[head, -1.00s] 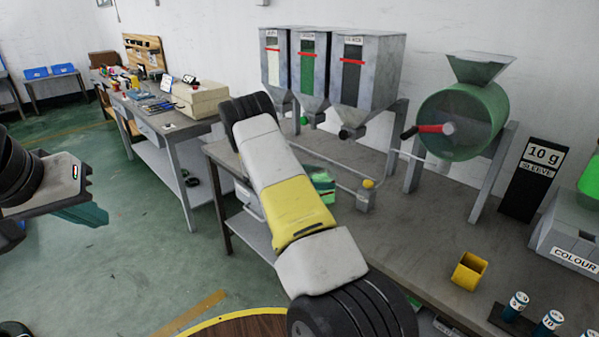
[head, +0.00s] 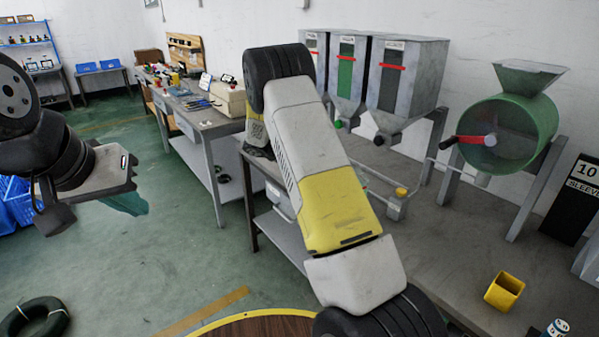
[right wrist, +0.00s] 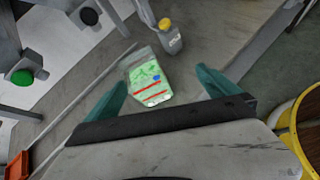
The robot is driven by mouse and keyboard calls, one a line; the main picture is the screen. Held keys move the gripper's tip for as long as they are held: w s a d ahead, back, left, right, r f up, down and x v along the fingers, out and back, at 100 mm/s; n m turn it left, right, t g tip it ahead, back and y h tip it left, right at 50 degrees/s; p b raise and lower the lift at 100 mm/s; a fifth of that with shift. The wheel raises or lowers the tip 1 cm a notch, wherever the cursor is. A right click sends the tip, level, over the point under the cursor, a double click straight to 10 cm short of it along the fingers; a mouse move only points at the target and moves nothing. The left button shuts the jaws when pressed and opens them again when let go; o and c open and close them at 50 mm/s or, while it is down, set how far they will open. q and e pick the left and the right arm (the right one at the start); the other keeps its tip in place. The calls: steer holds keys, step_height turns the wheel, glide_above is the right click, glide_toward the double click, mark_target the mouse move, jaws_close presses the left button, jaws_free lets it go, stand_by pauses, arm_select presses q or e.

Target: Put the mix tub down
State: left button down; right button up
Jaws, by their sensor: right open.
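The mix tub (right wrist: 148,80) is a clear container with green contents and red lines on its side. It shows in the right wrist view, on the grey bench top. My right gripper (right wrist: 162,78) is open, its teal fingers apart on either side of the tub's near end, with gaps to both. No finger visibly touches the tub. In the head view my right arm hides the tub and the right gripper. My left gripper (head: 126,204) hangs over the floor at the left, seen side-on, and its opening is not clear.
The bench (head: 460,245) carries hoppers (head: 410,85), a green drum with a red handle (head: 512,130) and a yellow cup (head: 504,291). A small yellow-capped fitting (right wrist: 168,36) stands close to the tub. Bare bench lies between the drum and the cup.

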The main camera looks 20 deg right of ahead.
steer(key=s+a+r+m+t+y, duration=0.2)
steer(key=s+a+r+m+y, duration=0.2)
steer(key=s, duration=0.6)
steer(key=s+a+r+m+t+y, duration=0.2)
steer(key=s+a+r+m+y, duration=0.3)
steer(key=s+r, duration=0.4)
steer(key=s+a+r+m+t+y, duration=0.3)
steer(key=s+a+r+m+y, duration=0.2)
steer(key=s, duration=0.7)
steer(key=shift+a+r, duration=0.75)
steer(key=shift+a, duration=0.15)
